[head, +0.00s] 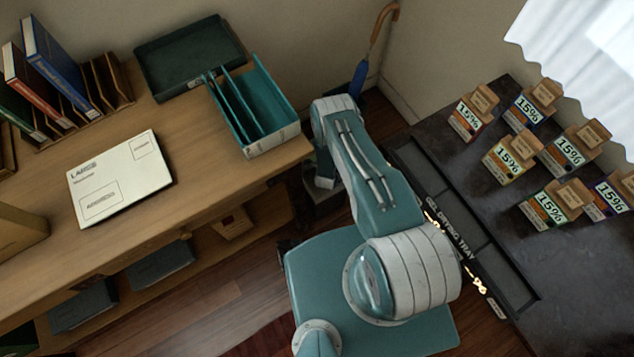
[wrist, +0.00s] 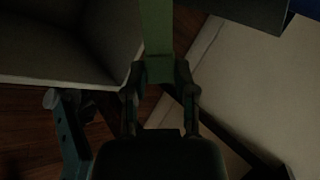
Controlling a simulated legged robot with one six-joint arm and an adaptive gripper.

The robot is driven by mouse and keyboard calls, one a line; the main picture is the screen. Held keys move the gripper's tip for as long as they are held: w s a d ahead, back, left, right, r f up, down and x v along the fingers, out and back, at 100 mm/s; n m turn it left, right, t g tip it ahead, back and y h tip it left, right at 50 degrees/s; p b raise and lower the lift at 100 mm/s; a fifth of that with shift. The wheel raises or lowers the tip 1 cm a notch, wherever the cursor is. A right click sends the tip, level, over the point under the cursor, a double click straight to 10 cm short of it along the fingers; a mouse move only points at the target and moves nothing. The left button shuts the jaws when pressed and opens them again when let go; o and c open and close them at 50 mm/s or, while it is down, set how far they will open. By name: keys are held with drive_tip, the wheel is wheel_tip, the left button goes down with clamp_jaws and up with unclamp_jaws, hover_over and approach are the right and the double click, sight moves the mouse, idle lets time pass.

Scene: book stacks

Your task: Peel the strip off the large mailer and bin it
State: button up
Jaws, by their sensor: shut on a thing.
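The large white mailer (head: 118,178), marked "LARGE", lies flat on the wooden desk at the left of the head view. I see no strip on its upper face. My gripper (wrist: 160,78) is shut on a dim green strip (wrist: 157,30), which extends away from the fingertips in the wrist view. In the head view my arm reaches past the desk's right end, and my gripper is hidden behind it. A grey, open-topped container (wrist: 65,45), possibly the bin, is at the upper left of the wrist view, apart from the strip.
A teal divided organiser (head: 285,140) and a dark tray (head: 165,75) stand on the desk (head: 200,160). Books (head: 60,62) stand at the back left. A dark counter with a gel drying tray (head: 455,200) and several "15%" boxes is at the right. A blue umbrella (head: 358,80) leans in the corner.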

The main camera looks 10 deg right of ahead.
drive_tip(key=o, duration=0.7)
drive_tip(key=shift+o, duration=0.2)
wheel_tip(320, 180, up, 10)
idle(0.6)
